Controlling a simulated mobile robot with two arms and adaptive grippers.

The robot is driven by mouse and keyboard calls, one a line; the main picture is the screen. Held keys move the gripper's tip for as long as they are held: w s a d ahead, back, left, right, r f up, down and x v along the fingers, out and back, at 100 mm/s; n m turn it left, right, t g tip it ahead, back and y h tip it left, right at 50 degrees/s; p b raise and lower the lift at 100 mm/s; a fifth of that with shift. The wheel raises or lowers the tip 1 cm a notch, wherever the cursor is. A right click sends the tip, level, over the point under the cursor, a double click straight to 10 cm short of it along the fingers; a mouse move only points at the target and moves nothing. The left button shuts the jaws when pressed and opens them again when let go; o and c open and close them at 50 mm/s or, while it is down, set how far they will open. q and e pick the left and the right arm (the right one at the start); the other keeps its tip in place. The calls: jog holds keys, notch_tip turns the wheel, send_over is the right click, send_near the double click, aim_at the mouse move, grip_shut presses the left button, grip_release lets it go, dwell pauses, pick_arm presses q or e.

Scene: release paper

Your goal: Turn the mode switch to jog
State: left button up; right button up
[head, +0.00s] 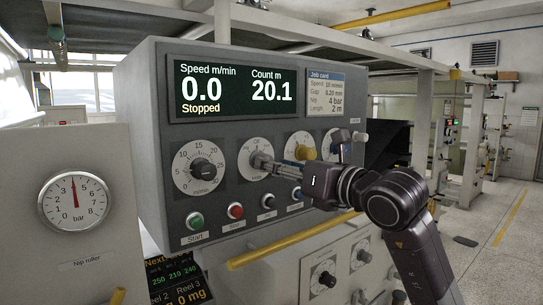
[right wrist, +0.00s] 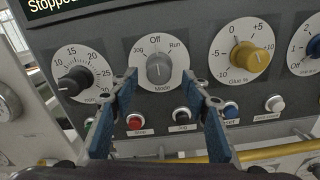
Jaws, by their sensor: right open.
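The mode switch (right wrist: 158,68) is a grey knob on a white round dial marked Jog at upper left, Off at top and Run at upper right. Its pointer appears to be up at Off. My right gripper (right wrist: 161,78) is open, with one blue finger to each side of the knob in the right wrist view; I cannot tell whether either touches it. In the head view the right gripper (head: 268,161) reaches in from the right and partly covers the mode dial (head: 247,150). My left gripper is not in view.
A black speed knob (right wrist: 75,80) is left of the mode dial, and a yellow glue knob (right wrist: 257,58) is right of it. Push buttons, including a red one (right wrist: 135,121), sit below. The screen (head: 245,93) reads Stopped. A yellow rail (head: 290,241) runs beneath the panel.

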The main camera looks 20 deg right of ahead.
jog(key=shift+p+x, duration=0.3)
jog(key=shift+x, duration=0.8)
jog(key=c, duration=1.2)
jog(key=shift+o, duration=0.2)
